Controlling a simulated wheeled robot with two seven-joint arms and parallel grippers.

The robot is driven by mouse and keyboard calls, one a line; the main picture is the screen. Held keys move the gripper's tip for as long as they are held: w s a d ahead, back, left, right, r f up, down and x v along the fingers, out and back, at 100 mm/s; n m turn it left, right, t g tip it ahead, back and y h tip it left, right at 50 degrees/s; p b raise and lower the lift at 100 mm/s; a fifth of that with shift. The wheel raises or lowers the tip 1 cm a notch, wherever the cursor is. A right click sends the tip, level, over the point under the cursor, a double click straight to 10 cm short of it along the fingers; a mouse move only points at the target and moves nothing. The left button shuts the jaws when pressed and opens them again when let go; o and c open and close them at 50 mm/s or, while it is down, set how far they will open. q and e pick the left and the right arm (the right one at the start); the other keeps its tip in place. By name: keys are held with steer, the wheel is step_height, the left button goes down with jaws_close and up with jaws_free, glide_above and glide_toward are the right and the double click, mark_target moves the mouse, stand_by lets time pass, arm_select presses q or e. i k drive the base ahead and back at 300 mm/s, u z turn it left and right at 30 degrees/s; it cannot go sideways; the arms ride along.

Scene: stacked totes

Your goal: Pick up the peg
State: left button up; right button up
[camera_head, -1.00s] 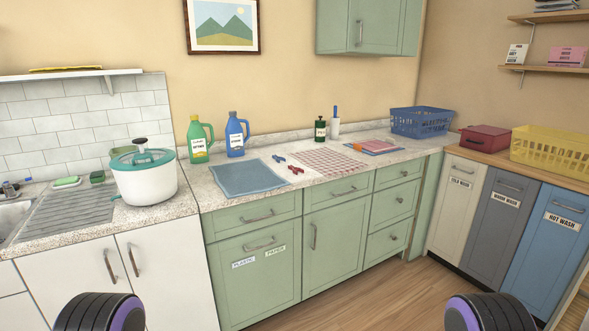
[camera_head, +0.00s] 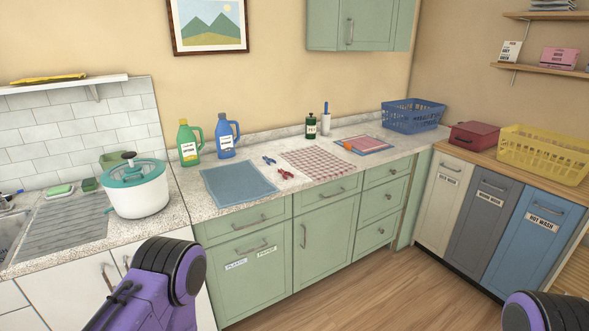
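Two small clothes pegs lie on the speckled countertop, between the blue cloth and the red checked cloth. One peg is blue (camera_head: 269,160) and the other is red (camera_head: 285,174). The red peg lies nearer the front edge of the counter. Nothing touches either peg from above. My purple and black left arm shows at the bottom left, in front of the white cabinets, but its gripper is out of the picture. Only a black and purple part of my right arm shows in the bottom right corner; that gripper is out of the picture too.
A blue cloth (camera_head: 238,184) and a checked cloth (camera_head: 318,163) lie on the counter (camera_head: 215,211). Behind stand a green jug (camera_head: 189,144), a blue jug (camera_head: 227,138) and a dark green bottle (camera_head: 311,126). A white-and-teal spinner (camera_head: 138,190) stands left; a blue basket (camera_head: 412,117) stands right.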

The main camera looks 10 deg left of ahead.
mark_target(285, 173)
steer(key=i, duration=2.35)
steer(key=u, duration=2.8)
steer(key=i, duration=0.15)
steer(key=z, duration=0.75)
